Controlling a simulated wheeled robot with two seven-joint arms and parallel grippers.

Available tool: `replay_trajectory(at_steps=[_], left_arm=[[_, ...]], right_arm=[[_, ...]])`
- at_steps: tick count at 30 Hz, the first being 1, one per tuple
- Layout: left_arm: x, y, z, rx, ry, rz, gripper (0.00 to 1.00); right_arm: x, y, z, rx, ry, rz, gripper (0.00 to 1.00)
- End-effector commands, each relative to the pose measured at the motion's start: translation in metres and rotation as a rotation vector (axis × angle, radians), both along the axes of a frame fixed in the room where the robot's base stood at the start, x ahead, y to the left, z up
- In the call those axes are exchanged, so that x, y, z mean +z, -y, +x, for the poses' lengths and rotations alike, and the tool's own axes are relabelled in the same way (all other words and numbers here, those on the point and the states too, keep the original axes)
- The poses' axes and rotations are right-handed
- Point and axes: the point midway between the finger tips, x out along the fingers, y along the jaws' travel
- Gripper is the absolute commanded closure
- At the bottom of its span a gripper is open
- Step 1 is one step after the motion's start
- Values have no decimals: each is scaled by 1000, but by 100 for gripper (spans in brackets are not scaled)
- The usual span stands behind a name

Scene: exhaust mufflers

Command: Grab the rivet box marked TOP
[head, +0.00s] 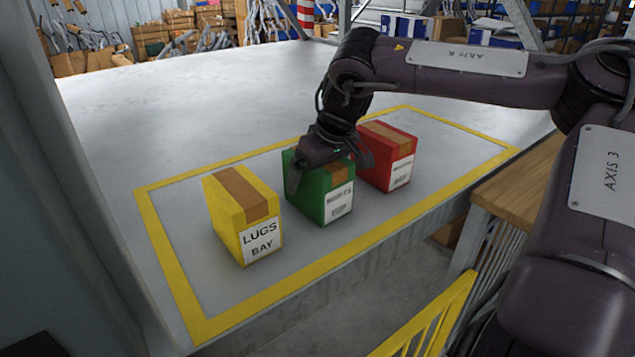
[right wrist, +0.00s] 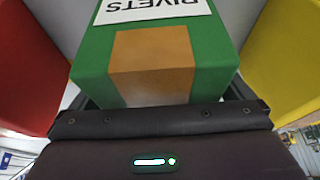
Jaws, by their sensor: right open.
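A green box (head: 318,203) with brown tape stands in the middle of the row of three boxes. In the right wrist view the green box (right wrist: 90,60) fills the centre, and its white label (right wrist: 152,8) reads "RIVETS" upside down. No "TOP" mark can be read on it. My right gripper (head: 329,166) is open over the top of the green box, one finger on its left side and the other on its right side by the red box. Whether the fingers touch the box cannot be told. My left gripper is not in view.
A yellow box (head: 222,215) labelled "LUGS BAY" stands to the left, and a red box (head: 376,172) stands close on the right. All stand inside a yellow-taped rectangle on a grey table (head: 190,110). A yellow railing (head: 432,318) and wooden surface (head: 515,190) are at the right front.

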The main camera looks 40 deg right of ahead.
Motion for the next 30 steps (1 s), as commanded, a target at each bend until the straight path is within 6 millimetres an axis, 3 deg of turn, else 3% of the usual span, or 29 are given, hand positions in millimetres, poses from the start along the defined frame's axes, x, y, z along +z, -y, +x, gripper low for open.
replay_trajectory(at_steps=[2, 16, 29, 30], left_arm=[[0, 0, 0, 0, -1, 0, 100], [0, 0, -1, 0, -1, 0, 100], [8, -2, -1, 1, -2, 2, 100], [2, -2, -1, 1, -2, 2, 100]], right_arm=[[0, 0, 0, 0, 0, 0, 3], [0, 0, 0, 0, 0, 0, 64], [10, 0, 1, 0, 4, 0, 66], [10, 0, 2, 0, 7, -3, 66]])
